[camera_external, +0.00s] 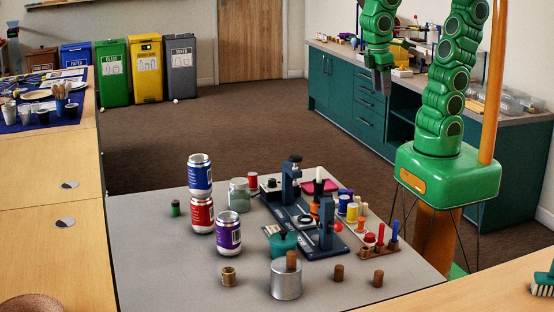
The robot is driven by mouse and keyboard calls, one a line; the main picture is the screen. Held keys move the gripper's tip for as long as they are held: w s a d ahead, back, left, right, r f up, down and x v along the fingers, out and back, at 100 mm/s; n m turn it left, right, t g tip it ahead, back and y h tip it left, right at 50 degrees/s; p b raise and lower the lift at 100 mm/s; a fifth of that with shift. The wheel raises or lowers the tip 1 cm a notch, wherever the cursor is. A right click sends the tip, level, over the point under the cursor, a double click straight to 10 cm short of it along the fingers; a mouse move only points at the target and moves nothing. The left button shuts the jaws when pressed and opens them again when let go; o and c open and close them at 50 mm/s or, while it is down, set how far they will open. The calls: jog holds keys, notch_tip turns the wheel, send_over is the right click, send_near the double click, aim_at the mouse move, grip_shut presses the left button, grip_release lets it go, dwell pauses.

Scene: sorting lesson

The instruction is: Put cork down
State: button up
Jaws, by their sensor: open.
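A cork-like brown cylinder (291,260) stands upright at the silver tin (286,284) near the front of the grey table; I cannot tell whether it rests on the lid or in an opening. Two similar small brown cylinders, one (338,273) and another (378,279), stand on the table to its right. I cannot tell which of them is the task's cork. My gripper (382,92) is open, points down and looks empty. It hangs high up, well above and apart from all of these.
A blue can (200,175) appears stacked on a red can (201,215), beside a purple can (229,234). A dark blue clamp-like device (305,220) fills the middle of the grey table (150,240). Coloured spools and pegs crowd its right side. The table's left part is mostly bare.

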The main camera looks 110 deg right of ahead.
jog(key=s+d+f, duration=0.1)
jog(key=s+f, duration=0.1)
jog(key=s, duration=0.6)
jog(key=shift+d+n, duration=0.15)
jog(key=shift+n, duration=0.15)
jog(key=shift+o, duration=0.6)
